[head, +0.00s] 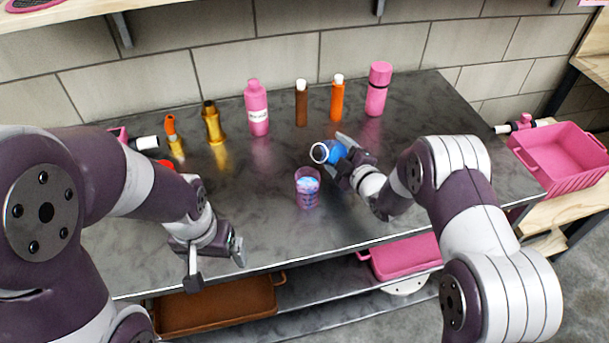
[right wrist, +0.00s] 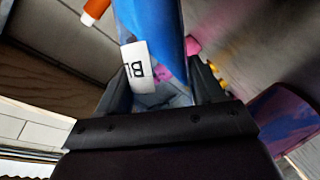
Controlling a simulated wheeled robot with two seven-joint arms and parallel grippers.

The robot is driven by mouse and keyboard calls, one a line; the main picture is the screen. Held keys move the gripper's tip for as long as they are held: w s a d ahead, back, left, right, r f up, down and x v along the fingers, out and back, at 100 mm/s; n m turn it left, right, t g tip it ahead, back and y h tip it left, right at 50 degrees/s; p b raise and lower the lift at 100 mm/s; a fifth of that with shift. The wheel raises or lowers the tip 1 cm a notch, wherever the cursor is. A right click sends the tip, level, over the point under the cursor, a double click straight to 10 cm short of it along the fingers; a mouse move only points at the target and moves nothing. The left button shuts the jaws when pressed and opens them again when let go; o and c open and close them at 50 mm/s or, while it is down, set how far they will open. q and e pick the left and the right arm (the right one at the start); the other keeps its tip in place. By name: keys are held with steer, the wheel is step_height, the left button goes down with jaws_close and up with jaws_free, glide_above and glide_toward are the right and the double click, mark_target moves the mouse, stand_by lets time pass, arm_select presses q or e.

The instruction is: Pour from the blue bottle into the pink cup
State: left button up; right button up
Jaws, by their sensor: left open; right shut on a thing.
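The pink cup (head: 307,187) stands upright on the dark counter, in the middle of the head view. It is see-through and shows bluish contents inside. The blue bottle (head: 332,152) is tilted, with its open white-rimmed mouth pointing left, above and a little right of the cup. My right gripper (head: 345,158) is shut on the blue bottle. In the right wrist view the bottle (right wrist: 150,30) with a white label lies between the fingers, and a purple-pink shape at the right may be the cup. My left gripper (head: 217,262) is open and empty at the counter's front edge.
A pink bottle (head: 257,108), brown bottle (head: 301,103), orange bottle (head: 337,98) and pink flask (head: 377,89) stand along the back. Golden bottles (head: 212,122) stand at the left. A pink crate (head: 562,158) is at the right. The counter's middle is mostly clear.

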steer(key=shift+d, duration=0.5)
steer(key=shift+a+r, duration=0.1)
steer(key=shift+a, duration=0.35)
steer(key=shift+d+t, duration=0.3)
steer(key=shift+d, duration=0.15)
steer(key=shift+w+a+n, duration=0.1)
steer(key=shift+a+n, duration=0.2)
steer(key=shift+a, duration=0.1)
steer(key=shift+d+r, duration=0.1)
steer(key=shift+d, duration=0.3)
steer(key=shift+a, duration=0.35)
steer(key=shift+d+r, duration=0.1)
steer(key=shift+d, duration=0.25)
steer(key=shift+a, duration=0.25)
steer(key=shift+d+n, duration=0.25)
steer(key=shift+n, duration=0.05)
steer(key=shift+w+a+r, duration=0.1)
steer(key=shift+a, duration=0.1)
arm_select(q)
steer(key=shift+w+a+f, duration=0.1)
steer(key=shift+w+a, duration=0.2)
steer(key=shift+a, duration=0.15)
arm_select(e)
steer(key=shift+d, duration=0.1)
steer(key=shift+d, duration=0.1)
